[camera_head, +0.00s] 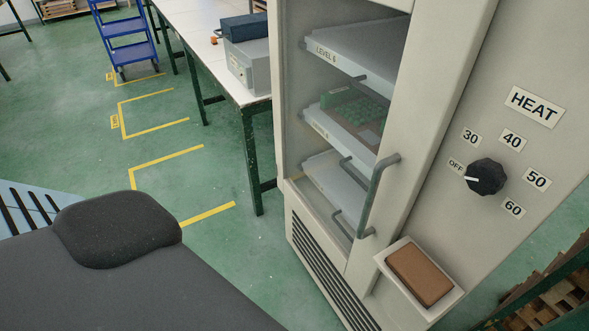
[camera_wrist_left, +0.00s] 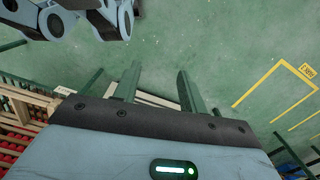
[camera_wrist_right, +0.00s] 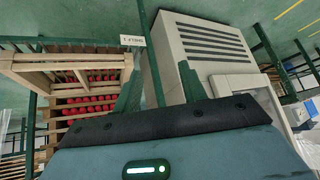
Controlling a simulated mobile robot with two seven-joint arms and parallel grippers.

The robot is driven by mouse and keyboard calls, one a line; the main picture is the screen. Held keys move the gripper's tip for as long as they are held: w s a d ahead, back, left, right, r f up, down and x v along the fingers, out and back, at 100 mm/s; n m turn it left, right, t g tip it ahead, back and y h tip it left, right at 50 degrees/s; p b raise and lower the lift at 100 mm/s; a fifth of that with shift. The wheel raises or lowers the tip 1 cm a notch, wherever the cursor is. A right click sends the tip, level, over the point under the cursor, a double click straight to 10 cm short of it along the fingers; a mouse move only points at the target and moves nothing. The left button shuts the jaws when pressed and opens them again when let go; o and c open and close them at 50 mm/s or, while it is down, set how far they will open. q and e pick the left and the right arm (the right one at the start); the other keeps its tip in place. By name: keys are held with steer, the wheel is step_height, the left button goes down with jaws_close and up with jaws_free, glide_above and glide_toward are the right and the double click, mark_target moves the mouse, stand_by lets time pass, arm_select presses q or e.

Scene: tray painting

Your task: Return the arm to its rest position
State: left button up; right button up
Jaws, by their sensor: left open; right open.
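My left gripper (camera_wrist_left: 157,88) shows in the left wrist view. Its two green fingers are apart with nothing between them, over the green floor. My right gripper (camera_wrist_right: 160,88) shows in the right wrist view. Its fingers are apart and empty, with the pale cabinet (camera_wrist_right: 205,50) beyond them. Neither gripper shows in the head view. There, the tall cabinet (camera_head: 435,90) has a heat dial (camera_head: 485,177) with its white mark toward OFF. Behind its front are shelves, one labelled LEVEL 6, and a tray with green contents (camera_head: 352,115) on a middle level.
A brown block (camera_head: 420,275) sits in a white holder low on the cabinet front. A white table (camera_head: 205,45) holds grey and dark boxes. A blue cart (camera_head: 125,45) stands farther back. Wooden crates with red items (camera_wrist_right: 75,105) are left of the right gripper. Yellow-marked floor is open.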

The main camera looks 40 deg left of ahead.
arm_select(q)
steer(key=w+d+f+t+h+p, duration=0.1)
steer(key=w+d+t+h+p, duration=0.1)
steer(key=w+t+p, duration=0.3)
steer(key=w+d+t, duration=0.1)
steer(key=w+t, duration=0.3)
steer(key=shift+w+d+f+p, duration=0.2)
steer(key=shift+d+f+p, duration=0.15)
steer(key=shift+p, duration=0.05)
arm_select(e)
steer(key=w+r+t, duration=0.1)
steer(key=w+r, duration=0.3)
steer(key=r, duration=0.3)
steer(key=shift+w+d+r+t, duration=0.2)
steer(key=shift+w+d+t, duration=0.1)
steer(key=shift+w+d, duration=0.1)
steer(key=shift+s, duration=0.1)
steer(key=shift+a, duration=0.2)
stand_by(1.8)
